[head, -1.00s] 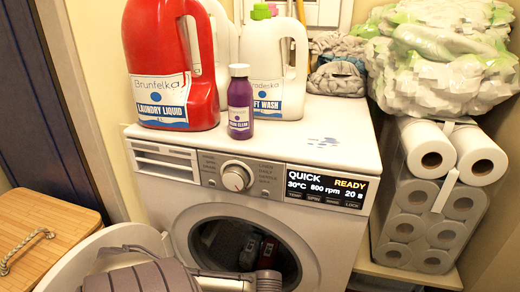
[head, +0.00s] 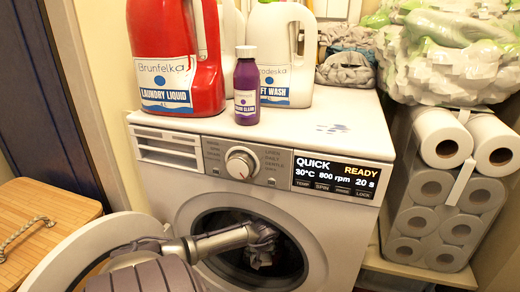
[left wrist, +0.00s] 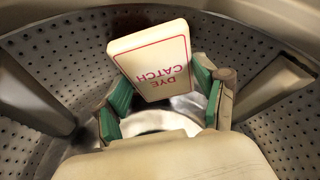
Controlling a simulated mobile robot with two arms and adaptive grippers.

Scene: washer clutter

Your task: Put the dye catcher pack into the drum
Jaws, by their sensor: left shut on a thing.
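The dye catcher pack (left wrist: 153,62) is a white box with red "DYE CATCH" lettering, seen in the left wrist view. My left gripper (left wrist: 160,92) is shut on it, its green-padded fingers at the pack's sides. Perforated drum wall (left wrist: 262,42) surrounds it, so the pack is inside the drum. In the head view my left gripper (head: 262,245) reaches through the washer's (head: 345,225) round opening, in front of the dark drum (head: 222,262). The pack is hard to make out there. My right gripper is not in view.
The open round door (head: 62,262) stands left of the opening, with my left arm passing over it. A red laundry jug (head: 172,50), purple bottle (head: 246,85) and white jug (head: 283,50) stand on top. Paper rolls (head: 447,200) fill the right.

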